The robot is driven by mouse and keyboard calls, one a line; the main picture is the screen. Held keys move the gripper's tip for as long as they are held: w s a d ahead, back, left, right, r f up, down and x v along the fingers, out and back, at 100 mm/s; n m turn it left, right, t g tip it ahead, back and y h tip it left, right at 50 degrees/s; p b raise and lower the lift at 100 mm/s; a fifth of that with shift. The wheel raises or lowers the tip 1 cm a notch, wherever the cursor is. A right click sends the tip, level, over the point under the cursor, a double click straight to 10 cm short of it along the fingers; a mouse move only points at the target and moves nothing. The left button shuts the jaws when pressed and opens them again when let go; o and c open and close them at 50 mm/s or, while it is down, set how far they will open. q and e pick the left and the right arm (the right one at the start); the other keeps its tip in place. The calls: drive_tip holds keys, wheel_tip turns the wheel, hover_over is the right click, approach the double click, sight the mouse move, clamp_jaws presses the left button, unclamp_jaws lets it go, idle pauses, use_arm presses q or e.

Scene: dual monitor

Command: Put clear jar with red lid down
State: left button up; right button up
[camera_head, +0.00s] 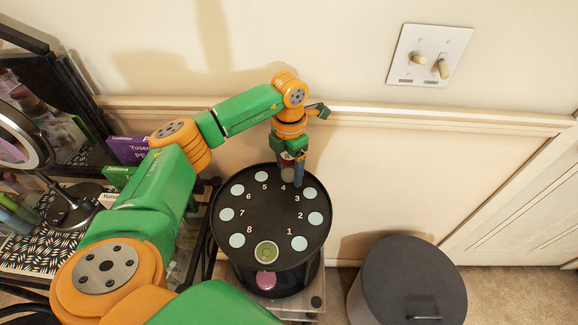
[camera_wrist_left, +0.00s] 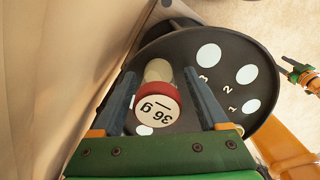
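The clear jar with a red lid marked "36 g" (camera_wrist_left: 157,107) is between the fingers of my left gripper (camera_wrist_left: 159,72). In the wrist view its pale body points towards the black round tray (camera_wrist_left: 222,40). Narrow gaps show on both sides between jar and fingers, so the gripper looks open around it. In the head view my left gripper (camera_head: 291,170) points down at the far rim of the tray (camera_head: 270,212), by the number 4. The jar is mostly hidden there. Whether its base touches the tray is unclear. My right gripper (camera_wrist_left: 297,72) shows small in the wrist view.
The tray has numbered pale blue circles. A green round item (camera_head: 267,252) sits at its near edge, with a pink part (camera_head: 266,281) below. A dark round bin (camera_head: 408,285) stands right. A mirror (camera_head: 22,140) and boxes crowd the left. The wall is close behind.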

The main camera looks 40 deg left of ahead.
use_arm(q)
wheel_tip(320, 180, up, 12)
drive_tip(key=shift+w+r, duration=0.1)
drive_tip(key=shift+r, duration=0.1)
idle(0.4)
drive_tip(key=shift+f, duration=0.1)
